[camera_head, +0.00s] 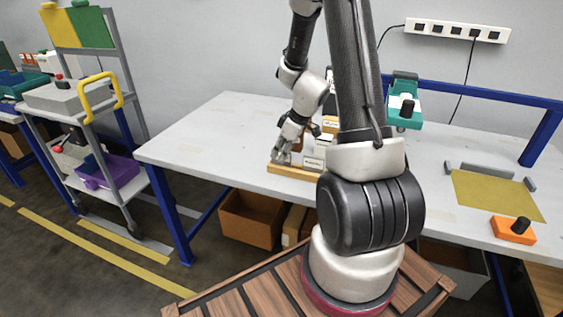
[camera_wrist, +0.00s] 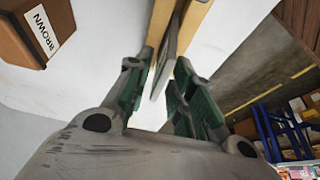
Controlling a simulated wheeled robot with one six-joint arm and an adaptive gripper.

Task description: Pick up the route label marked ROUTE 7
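A wooden rack (camera_head: 290,173) stands near the table's front edge, partly hidden by my arm. White labels (camera_head: 312,163) stand in it; their print is too small to read. My gripper (camera_head: 283,154) is low at the rack's left end. In the wrist view, my gripper (camera_wrist: 160,75) is open, with one finger on each side of a thin, edge-on label (camera_wrist: 166,62). Gaps show between the label and the fingers. The rack's wooden strip (camera_wrist: 192,30) lies beyond the fingertips. The label's face is turned away, so I cannot tell whether it reads ROUTE 7.
A brown box marked BROWN (camera_wrist: 25,45) stands beside the gripper in the wrist view. An olive mat (camera_head: 495,195) and an orange block (camera_head: 512,231) lie at right. The table's left part is clear.

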